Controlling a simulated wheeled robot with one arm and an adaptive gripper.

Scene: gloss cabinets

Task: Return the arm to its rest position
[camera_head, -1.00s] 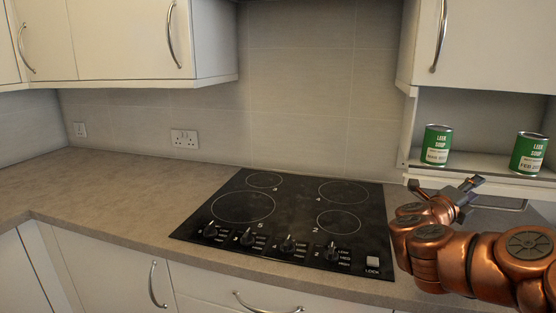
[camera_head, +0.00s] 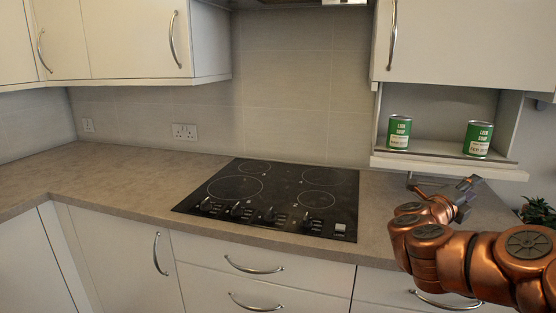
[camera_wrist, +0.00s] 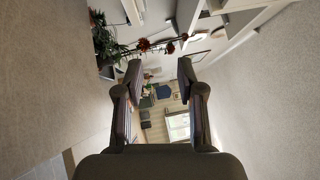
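My copper-coloured arm (camera_head: 470,262) is bent at the lower right of the head view. My gripper (camera_head: 466,191) is at its end, in front of the worktop and below the shelf with the cans. In the wrist view my gripper (camera_wrist: 158,70) has its two dark fingers spread apart. Nothing is between the fingertips, only the distant room with a window. The gripper touches nothing that I can see.
A black hob (camera_head: 270,197) is set in the worktop (camera_head: 125,172). Two green soup cans (camera_head: 399,132) (camera_head: 478,139) stand on the open shelf (camera_head: 440,163) under a wall cabinet (camera_head: 455,45). A potted plant (camera_head: 537,211) is at the right edge. Drawers below are shut.

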